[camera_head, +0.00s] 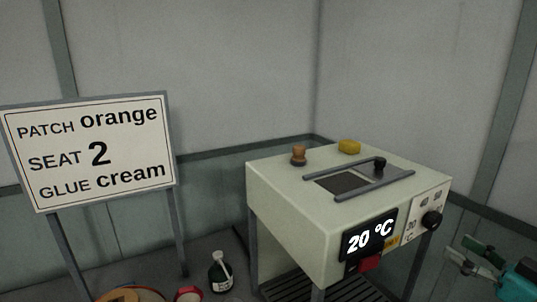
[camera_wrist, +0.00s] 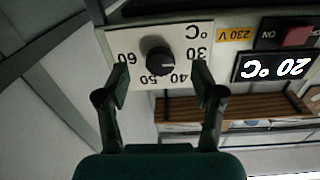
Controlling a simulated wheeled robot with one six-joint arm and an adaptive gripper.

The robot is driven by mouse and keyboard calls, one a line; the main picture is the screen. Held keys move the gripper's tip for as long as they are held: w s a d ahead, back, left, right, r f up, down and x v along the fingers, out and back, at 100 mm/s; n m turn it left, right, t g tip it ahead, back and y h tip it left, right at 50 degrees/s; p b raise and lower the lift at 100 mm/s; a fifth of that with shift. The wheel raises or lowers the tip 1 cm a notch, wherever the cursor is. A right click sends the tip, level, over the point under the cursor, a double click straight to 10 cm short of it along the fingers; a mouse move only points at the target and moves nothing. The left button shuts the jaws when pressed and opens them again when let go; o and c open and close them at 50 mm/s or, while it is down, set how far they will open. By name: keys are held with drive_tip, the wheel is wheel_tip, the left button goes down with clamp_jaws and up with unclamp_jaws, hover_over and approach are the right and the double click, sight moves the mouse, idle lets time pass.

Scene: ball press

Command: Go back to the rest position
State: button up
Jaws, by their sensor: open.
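My gripper (camera_head: 467,252) is at the lower right of the head view, below and to the right of the press's black dial knob (camera_head: 431,219). In the wrist view my gripper (camera_wrist: 160,82) is open and empty, with a finger on each side of the view and the knob (camera_wrist: 158,61) beyond and between them. The fingers are apart from the knob. The dial plate (camera_wrist: 120,42) appears upside down with numbers from 30 to 60. The pale press (camera_head: 300,215) has a lit display (camera_head: 369,238) reading 20 °C.
A red switch (camera_head: 370,263) sits under the display. A sliding lid with a black knob (camera_head: 379,163), a brown stamp (camera_head: 299,156) and a yellow piece (camera_head: 349,146) are on top. A sign (camera_head: 90,150) reads patch orange, seat 2, glue cream. A dark bottle (camera_head: 221,273) stands below.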

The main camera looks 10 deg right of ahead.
drive_tip(key=a+f+m+h, duration=0.2)
drive_tip(key=a+f+m, duration=0.1)
drive_tip(key=f, duration=0.4)
drive_tip(key=a+f+m+h, duration=0.2)
drive_tip(key=a+f+m, duration=0.15)
drive_tip(key=f, duration=0.35)
drive_tip(key=s+a+f+m+g+h, duration=0.1)
drive_tip(key=s+a+f+h, duration=0.1)
drive_tip(key=s+a+f, duration=0.35)
drive_tip(key=s+a+f+m+g+h, duration=0.1)
drive_tip(key=s+a+f, duration=0.15)
drive_tip(key=f, duration=0.55)
drive_tip(key=s+a+f+n+h, duration=0.1)
drive_tip(key=s+a+f, duration=0.15)
drive_tip(key=s, duration=0.35)
drive_tip(key=s+a+f, duration=0.2)
drive_tip(key=s+a, duration=0.2)
drive_tip(key=s, duration=0.2)
drive_tip(key=s+a+r+n+y, duration=0.1)
drive_tip(key=s+a+r+n, duration=0.1)
drive_tip(key=s, duration=0.4)
drive_tip(key=s+a+r+n+y, duration=0.1)
drive_tip(key=s+a+r+n, duration=0.1)
drive_tip(key=s, duration=0.5)
drive_tip(key=shift+s+a+n+g, duration=0.25)
drive_tip(key=shift+s+n+g, duration=0.05)
drive_tip(key=shift+n, duration=0.05)
